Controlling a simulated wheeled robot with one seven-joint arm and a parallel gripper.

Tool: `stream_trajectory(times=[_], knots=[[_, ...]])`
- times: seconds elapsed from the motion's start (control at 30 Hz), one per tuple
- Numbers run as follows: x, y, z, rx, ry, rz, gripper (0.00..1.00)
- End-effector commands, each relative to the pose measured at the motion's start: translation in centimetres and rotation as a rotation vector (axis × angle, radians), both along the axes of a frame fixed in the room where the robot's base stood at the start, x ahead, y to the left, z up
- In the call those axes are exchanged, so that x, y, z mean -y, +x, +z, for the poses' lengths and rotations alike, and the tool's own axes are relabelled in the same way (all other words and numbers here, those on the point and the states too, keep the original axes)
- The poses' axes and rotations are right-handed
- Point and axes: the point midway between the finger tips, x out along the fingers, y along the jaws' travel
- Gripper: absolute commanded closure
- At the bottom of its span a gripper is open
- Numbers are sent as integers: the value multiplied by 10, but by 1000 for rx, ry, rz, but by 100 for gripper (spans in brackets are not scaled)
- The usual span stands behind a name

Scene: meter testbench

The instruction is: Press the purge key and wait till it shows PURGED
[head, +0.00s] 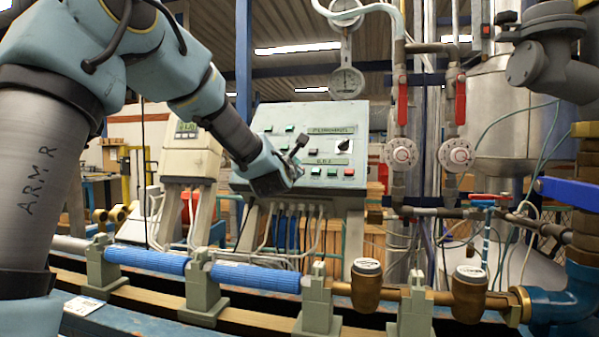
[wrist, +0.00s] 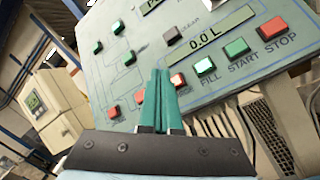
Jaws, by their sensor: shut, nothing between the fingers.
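The grey-green control panel (head: 275,122) stands behind the pipe bench. In the wrist view the panel (wrist: 160,20) carries keys labelled FILL (wrist: 205,66), START (wrist: 237,47) and STOP (wrist: 272,28), with a lower display (wrist: 222,33) reading 0.0 L. Contact is unclear.
A small meter cabinet (head: 190,155) stands left of the panel. Blue pipe sections (head: 255,277) and brass meters (head: 367,285) run along the bench in front. Pipes with red-handled valves (head: 403,100) rise to the right.

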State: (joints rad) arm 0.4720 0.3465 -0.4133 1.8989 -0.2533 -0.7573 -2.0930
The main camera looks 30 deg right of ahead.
Motion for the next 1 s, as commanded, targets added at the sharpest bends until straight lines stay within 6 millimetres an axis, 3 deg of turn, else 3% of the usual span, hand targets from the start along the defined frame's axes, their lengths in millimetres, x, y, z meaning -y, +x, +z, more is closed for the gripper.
stream_trajectory(times=[0.4, 1.0], knots=[[-19, -20, 24, 0, 0, -1, 100], [-20, -22, 26, 0, 0, 0, 100]])
